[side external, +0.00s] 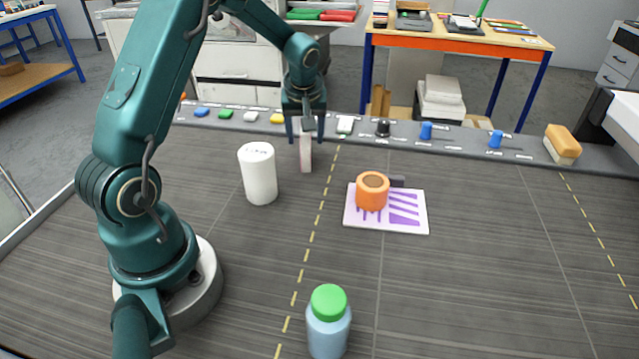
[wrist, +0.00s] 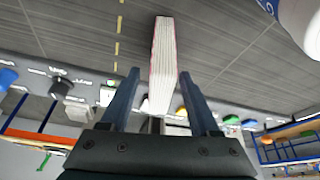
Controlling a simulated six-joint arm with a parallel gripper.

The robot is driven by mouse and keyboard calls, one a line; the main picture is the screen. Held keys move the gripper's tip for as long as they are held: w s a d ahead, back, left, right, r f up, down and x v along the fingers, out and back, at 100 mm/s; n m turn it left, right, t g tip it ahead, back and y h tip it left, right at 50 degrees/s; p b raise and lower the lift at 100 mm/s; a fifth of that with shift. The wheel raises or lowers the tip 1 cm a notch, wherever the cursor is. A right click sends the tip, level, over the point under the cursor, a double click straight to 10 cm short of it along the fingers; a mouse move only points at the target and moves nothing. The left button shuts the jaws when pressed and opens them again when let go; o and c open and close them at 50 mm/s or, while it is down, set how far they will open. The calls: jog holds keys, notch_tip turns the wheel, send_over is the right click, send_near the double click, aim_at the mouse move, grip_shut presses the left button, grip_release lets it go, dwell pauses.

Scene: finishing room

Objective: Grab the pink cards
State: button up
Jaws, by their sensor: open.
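The pink cards (side external: 306,160) are a thin upright stack on the dark bench, left of the dashed yellow line. In the wrist view the cards (wrist: 163,60) show pale layered edges with a thin pink outer face. My gripper (side external: 305,138) is open above them, pointing down, with one finger on each side of their upper part. In the wrist view my gripper (wrist: 159,75) has the stack between its fingers, with gaps showing on both sides. The top of the stack is partly hidden by my gripper in the side view.
A white cylinder (side external: 259,175) stands close left of the cards. An orange roll (side external: 372,190) sits on a white and purple card (side external: 410,222) to the right. A green-capped bottle (side external: 328,325) stands in front. A grey rail (side external: 450,141) with knobs and buttons runs behind.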

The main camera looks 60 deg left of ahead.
jog(key=shift+w+a+f, duration=0.15)
jog(key=shift+a+f, duration=0.05)
jog(key=shift+f, duration=0.35)
grip_shut()
